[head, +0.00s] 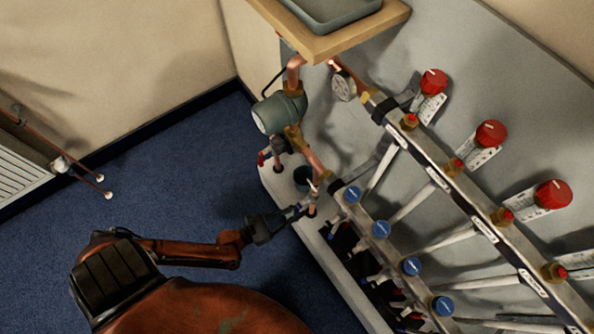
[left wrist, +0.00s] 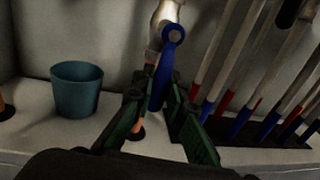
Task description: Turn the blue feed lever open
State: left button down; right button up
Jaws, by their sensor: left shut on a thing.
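The blue feed lever (left wrist: 164,80) hangs down from a pivot on a metallic valve body (left wrist: 163,18) in the left wrist view. My left gripper (left wrist: 158,98) has its green-sided fingers on either side of the lever and is shut on it. In the head view my left gripper (head: 297,210) reaches in from the left to the low end of the copper pipe (head: 313,190), just above the pale plinth. The lever is too small there to make out clearly. My right gripper is in neither view.
A teal cup (left wrist: 77,89) stands left of the lever on the plinth (head: 352,294). Pale pipes with red and blue ends stand close on the right. The manifold rail (head: 440,178) with red knobs rises at right. A wooden shelf (head: 338,41) juts out above.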

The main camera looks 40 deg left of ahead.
pick_arm(q)
jog(key=c, duration=1.9)
grip_release()
jog(key=shift+c, duration=0.2)
jog(key=shift+s, duration=0.1)
jog(key=v, duration=1.2)
